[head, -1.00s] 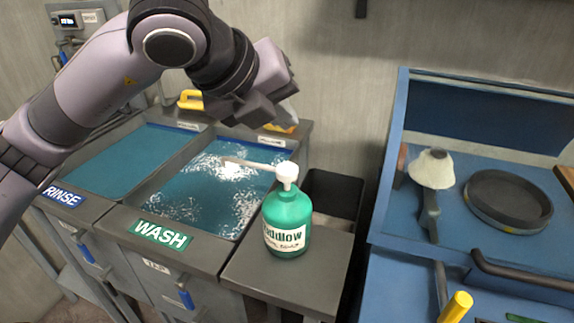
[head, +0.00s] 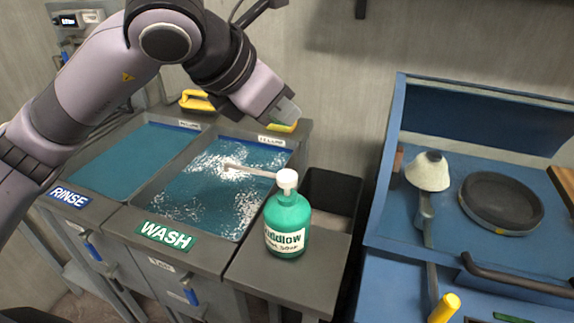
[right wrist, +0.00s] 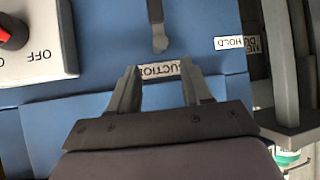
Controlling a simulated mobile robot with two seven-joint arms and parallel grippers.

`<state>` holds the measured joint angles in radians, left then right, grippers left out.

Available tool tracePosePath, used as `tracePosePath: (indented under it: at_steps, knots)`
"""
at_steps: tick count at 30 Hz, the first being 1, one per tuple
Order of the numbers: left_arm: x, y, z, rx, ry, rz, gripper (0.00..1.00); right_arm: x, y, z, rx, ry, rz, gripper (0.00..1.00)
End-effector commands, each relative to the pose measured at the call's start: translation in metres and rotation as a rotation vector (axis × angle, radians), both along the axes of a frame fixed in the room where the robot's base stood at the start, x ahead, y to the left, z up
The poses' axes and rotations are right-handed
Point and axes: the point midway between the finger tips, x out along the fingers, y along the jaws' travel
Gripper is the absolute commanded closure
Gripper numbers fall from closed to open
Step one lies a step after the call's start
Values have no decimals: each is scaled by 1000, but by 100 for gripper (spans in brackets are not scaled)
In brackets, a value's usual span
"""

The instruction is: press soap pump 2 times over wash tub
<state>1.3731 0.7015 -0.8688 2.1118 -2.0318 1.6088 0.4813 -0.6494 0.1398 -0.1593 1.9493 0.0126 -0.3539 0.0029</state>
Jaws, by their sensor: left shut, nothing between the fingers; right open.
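The green soap bottle (head: 287,222) with its white pump head (head: 287,180) stands upright on the grey ledge to the right of the wash tub. Its long spout points left over the tub. The wash tub (head: 165,213) holds blue water with white foam. My left gripper (head: 287,112) is above and behind the bottle, over the far right end of the tub, apart from the pump; it is shut and empty. In the right wrist view my right gripper (right wrist: 160,80) is open and empty, above a blue surface with a printed label.
The rinse tub (head: 140,160) lies left of the wash tub. Yellow-handled items (head: 195,100) lie at the back. A dark bin (head: 332,195) stands behind the bottle. The blue station (head: 450,238) at right holds a round dark pan (head: 502,200) and a white-headed tool (head: 428,172).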

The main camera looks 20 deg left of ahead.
Motion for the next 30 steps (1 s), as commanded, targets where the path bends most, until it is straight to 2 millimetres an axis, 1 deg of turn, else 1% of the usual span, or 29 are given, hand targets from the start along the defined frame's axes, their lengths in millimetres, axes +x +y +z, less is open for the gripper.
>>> tracePosePath:
  at_steps: [1, 6, 12, 16, 26, 30]
  knots:
    - [0, 0, 4, 45, -20, -54, 100, 0, 0, 5, 0, 0, 0, 51]
    - [0, 0, 10, 188, -89, -222, 100, 0, 0, 12, 0, 0, 0, 51]
    - [0, 0, 12, 290, -139, -341, 100, 0, 0, 16, 0, 0, 0, 51]
    - [0, 0, 12, 315, -152, -370, 100, 0, 0, 16, 0, 0, 0, 51]
    - [0, 0, 12, 318, -153, -373, 100, 0, 0, 16, 0, 0, 0, 51]
    - [0, 0, 8, 318, -152, -372, 100, 0, 0, 13, 0, 0, 0, 51]
